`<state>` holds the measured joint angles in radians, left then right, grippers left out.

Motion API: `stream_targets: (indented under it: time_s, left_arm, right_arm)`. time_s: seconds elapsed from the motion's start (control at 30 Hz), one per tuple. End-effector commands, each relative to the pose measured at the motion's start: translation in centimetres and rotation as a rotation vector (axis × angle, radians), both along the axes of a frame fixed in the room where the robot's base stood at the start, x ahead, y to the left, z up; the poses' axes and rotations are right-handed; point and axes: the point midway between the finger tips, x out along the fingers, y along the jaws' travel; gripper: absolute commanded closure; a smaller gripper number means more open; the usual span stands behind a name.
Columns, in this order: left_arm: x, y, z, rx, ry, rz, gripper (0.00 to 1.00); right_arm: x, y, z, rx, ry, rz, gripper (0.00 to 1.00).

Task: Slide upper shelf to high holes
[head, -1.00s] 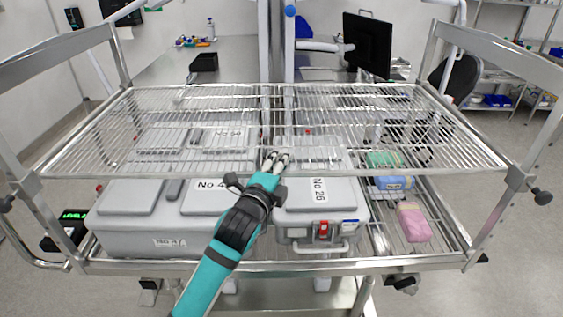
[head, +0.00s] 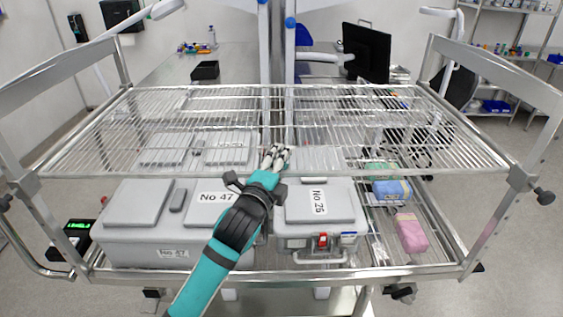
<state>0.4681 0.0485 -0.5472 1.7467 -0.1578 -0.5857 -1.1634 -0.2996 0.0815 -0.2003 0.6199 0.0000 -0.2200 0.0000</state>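The upper shelf (head: 130,174) is a wire rack with a metal rim, held level between the side frames (head: 518,205). My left gripper (head: 276,155) is at the middle of the shelf's front rim. Its fingers are close together and look shut on the shelf there; their exact contact is hard to see. My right gripper is not in view.
Grey boxes labelled No 47 (head: 140,215) and No 26 (head: 320,204) stand on the lower rack (head: 440,262). Green (head: 382,168), blue (head: 392,190) and pink (head: 411,232) packs lie to their right. A monitor (head: 367,48) stands on the bench behind.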

Motion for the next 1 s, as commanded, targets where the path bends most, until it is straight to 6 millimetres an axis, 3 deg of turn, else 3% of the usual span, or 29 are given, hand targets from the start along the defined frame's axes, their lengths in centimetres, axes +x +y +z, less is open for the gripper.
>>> stream_targets:
  time_s: [0.17, 0.7, 1.0]
  left_arm:
    - [-0.8, 0.4, -0.3, 0.002, 0.003, 0.001, 0.62]
    - [-10.1, 4.2, -0.2, 0.001, 0.000, 0.000, 0.62]
    - [-11.1, 4.6, -0.1, 0.000, -0.001, 0.000, 0.62]
  right_arm:
    - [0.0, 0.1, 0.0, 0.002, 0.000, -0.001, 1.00]
    - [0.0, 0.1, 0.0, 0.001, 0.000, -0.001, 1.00]
    - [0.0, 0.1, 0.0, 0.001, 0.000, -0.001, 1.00]
